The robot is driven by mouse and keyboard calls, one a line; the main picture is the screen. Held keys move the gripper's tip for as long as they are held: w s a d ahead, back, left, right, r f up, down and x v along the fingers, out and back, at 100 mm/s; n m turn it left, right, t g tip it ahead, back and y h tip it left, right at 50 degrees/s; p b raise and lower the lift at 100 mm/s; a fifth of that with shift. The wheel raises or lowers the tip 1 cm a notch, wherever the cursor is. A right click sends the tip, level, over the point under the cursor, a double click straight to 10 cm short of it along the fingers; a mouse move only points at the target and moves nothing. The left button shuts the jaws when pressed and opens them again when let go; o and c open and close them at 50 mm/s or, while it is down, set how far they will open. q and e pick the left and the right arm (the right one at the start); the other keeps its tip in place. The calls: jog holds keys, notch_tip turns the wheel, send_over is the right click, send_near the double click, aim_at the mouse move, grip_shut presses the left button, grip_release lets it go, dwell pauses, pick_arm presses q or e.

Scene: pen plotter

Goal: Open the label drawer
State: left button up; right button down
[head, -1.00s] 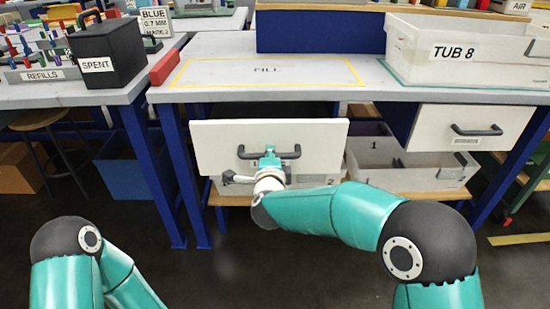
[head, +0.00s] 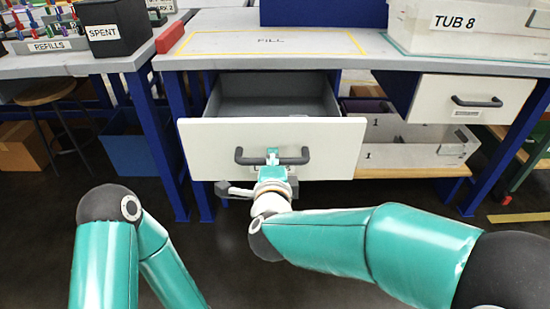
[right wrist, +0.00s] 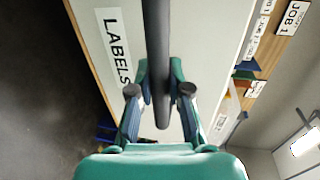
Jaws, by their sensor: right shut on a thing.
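The label drawer (head: 330,140) under the bench stands pulled out, with its grey inside (head: 270,105) showing behind the white front. The inside that shows looks empty. My right gripper (head: 272,158) is shut on the drawer's dark bar handle (head: 297,156) near its middle. In the right wrist view the handle (right wrist: 156,45) runs between the two fingers (right wrist: 160,97), and a LABELS sign (right wrist: 117,45) shows on the drawer front. My left arm shows at lower left in the head view, but its gripper is out of view.
A second closed drawer (head: 430,98) with a dark handle is at right. Grey bins (head: 400,150) stand on the shelf below. The bench top (head: 215,35) bears a yellow-outlined FILL area and TUB 8 (head: 480,40). A blue bin (head: 130,160) and stool (head: 50,95) are at left. Floor in front is clear.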

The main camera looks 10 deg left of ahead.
jog(key=shift+s+f, duration=0.1)
jog(key=shift+f, duration=0.15)
jog(key=c, duration=1.1)
grip_release()
jog(key=shift+r, duration=0.1)
jog(key=v, duration=0.7)
jog(key=shift+s, duration=0.2)
